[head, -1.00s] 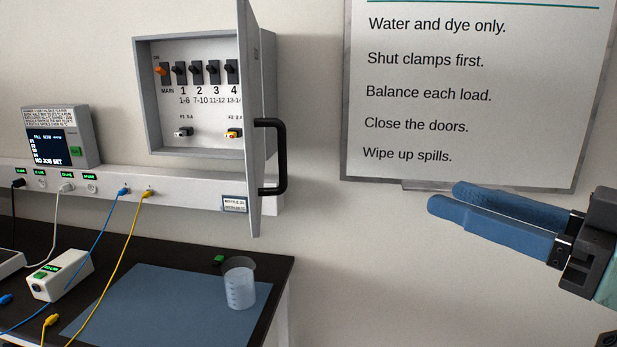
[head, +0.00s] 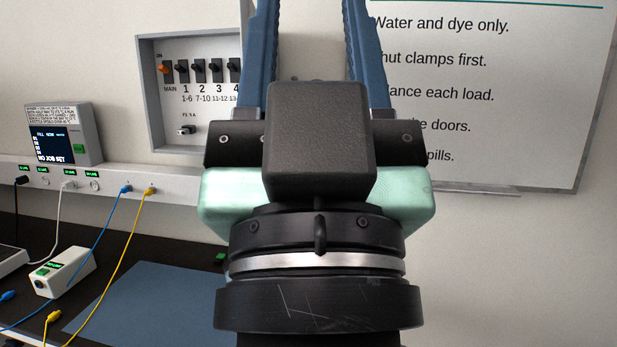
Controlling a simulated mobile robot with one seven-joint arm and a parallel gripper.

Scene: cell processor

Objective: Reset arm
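My gripper (head: 312,40) fills the middle of the head view, its wrist at the bottom and its two blue fingers pointing up. The fingers are spread wide apart with bare wall between them, and nothing is held in the visible part. The fingertips are cut off by the top edge. My gripper covers the right part of the grey breaker box (head: 143,95), its open door and the place where the beaker stood.
A small display unit (head: 88,125) sits on the white wall rail (head: 110,202) at left. A white box (head: 63,272) and cables lie on the dark bench beside a blue mat (head: 150,295). The wall sign (head: 500,130) hangs at right; clear wall lies below it.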

